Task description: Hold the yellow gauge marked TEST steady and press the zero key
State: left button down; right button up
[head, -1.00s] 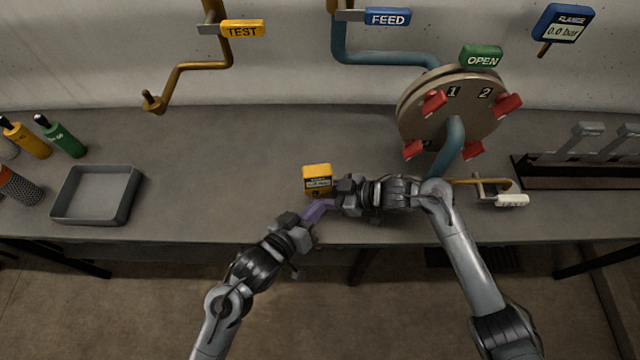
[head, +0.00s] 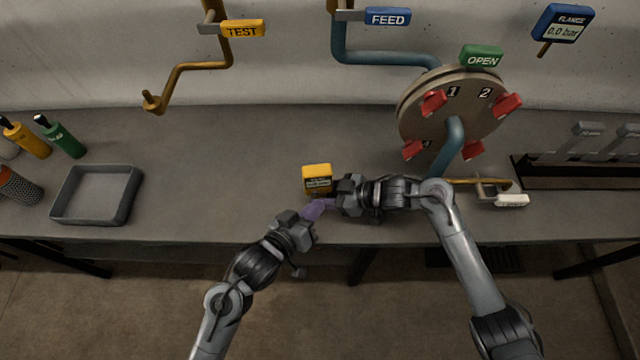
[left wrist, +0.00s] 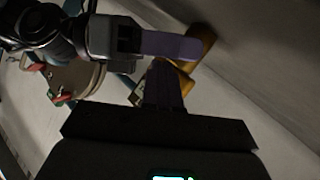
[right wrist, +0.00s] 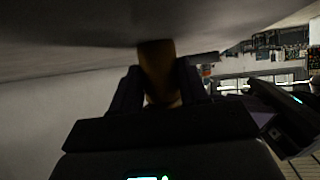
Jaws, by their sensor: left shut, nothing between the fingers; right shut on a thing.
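The yellow gauge (head: 316,172) stands near the front edge of the bench, its small display facing me. Its lower part is partly hidden by the grippers. My right gripper (head: 333,201) reaches in from the right and is shut on the gauge; in the right wrist view its fingers grip a yellow part (right wrist: 158,72). My left gripper (head: 320,207) is shut and empty, its purple fingertips just below the gauge's face. The left wrist view shows those fingers (left wrist: 165,82) close to the gauge (left wrist: 197,42). I cannot make out the zero key or tell whether they touch it.
A yellow TEST tag (head: 242,29) hangs by a brass pipe on the wall. A grey tray (head: 68,216) sits at left. A round flange (head: 420,112) with red clamps and a white-handled valve (head: 512,200) are at right. The bench between tray and gauge is clear.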

pick_arm(q)
jog(key=shift+w, duration=0.3)
jog(key=shift+w, duration=0.2)
dwell(0.6)
jog(key=shift+s, duration=0.7)
jog(key=s, duration=0.6)
jog(key=shift+d, duration=0.4)
pick_arm(e)
jog(key=o, duration=0.9)
